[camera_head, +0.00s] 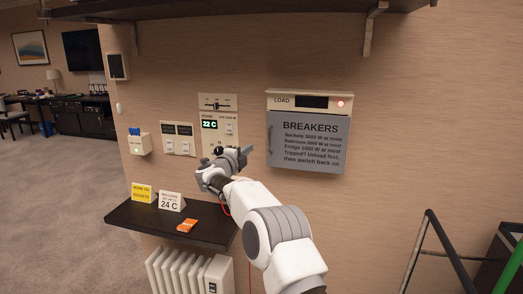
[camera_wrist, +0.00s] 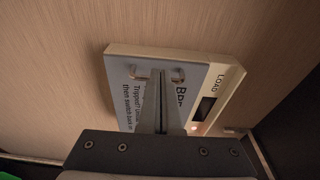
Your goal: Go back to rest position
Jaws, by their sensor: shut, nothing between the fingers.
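My gripper (camera_head: 243,151) is shut and empty at the end of my white arm, in front of the wall between the thermostat panel and the breaker box. In the wrist view my gripper (camera_wrist: 160,78) shows as two fingers pressed together, overlapping the breaker box behind them. The grey breaker door (camera_head: 308,143) is closed, with "BREAKERS" lettering, and also shows tilted in the wrist view (camera_wrist: 125,85). The load display (camera_head: 311,101) above it is dark with a red light. I cannot tell the exact gap between the fingers and the wall.
A dark shelf (camera_head: 130,215) holds a yellow card (camera_head: 142,192), a white "24 C" card (camera_head: 170,202) and an orange packet (camera_head: 187,225). A radiator (camera_head: 178,270) stands below. A thermostat display (camera_head: 209,124) reads 22 C. A metal rail (camera_head: 417,252) is at right; an upper shelf (camera_head: 215,14) overhangs.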

